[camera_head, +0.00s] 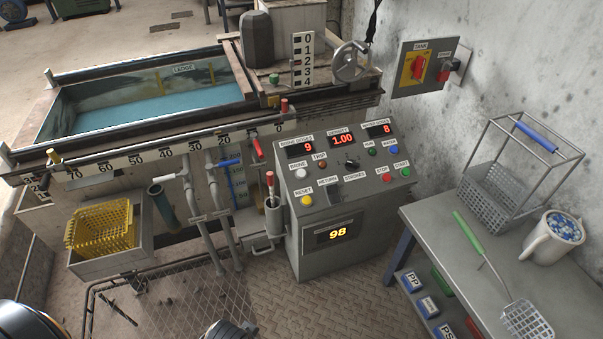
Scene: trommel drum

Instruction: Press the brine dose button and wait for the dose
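The control box (345,190) stands upright in the middle. Its white button under the BRINE label (300,173) is at the upper left of the sloped panel, and nothing touches it. The brine doses display (301,148) above it reads 9. The density display (341,139) reads 1.00, and the display at the right (380,129) reads 8. A lower display (338,233) reads 98. A dark part of mine, perhaps my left gripper (225,331), shows at the bottom edge, well below the panel; its fingers are cut off. My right gripper is out of view.
A water tank (150,100) with a scale rail is behind left. A yellow basket (103,228) sits in a tray at left. At right, a grey table (455,240) holds a wire basket (495,195), a green-handled skimmer (525,318) and a mug (548,245). Floor before the box is clear.

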